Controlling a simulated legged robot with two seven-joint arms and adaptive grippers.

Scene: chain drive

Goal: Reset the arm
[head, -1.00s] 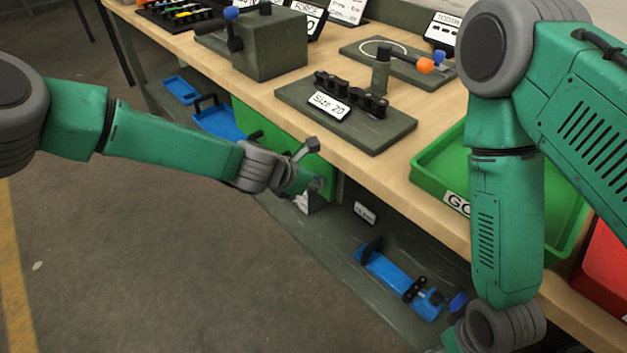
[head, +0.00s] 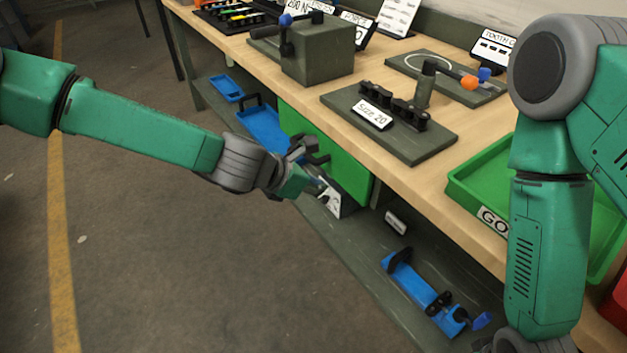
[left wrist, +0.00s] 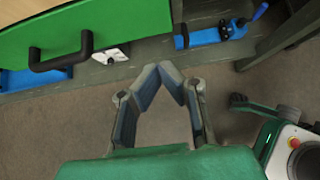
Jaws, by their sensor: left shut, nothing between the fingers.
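My left gripper (head: 318,165) hangs in front of the workbench, near the green drawer front (head: 352,172). It also shows in the left wrist view (left wrist: 171,72), with its fingertips together and nothing between them. The floor shows behind the fingers there. The black drawer handle (left wrist: 62,55) lies to the left of the fingers, apart from them. My right arm stands at the right of the head view, and its gripper is outside the frame.
Blue fixtures (head: 425,290) lie on the lower shelf. Open floor (head: 180,270) lies to the left.

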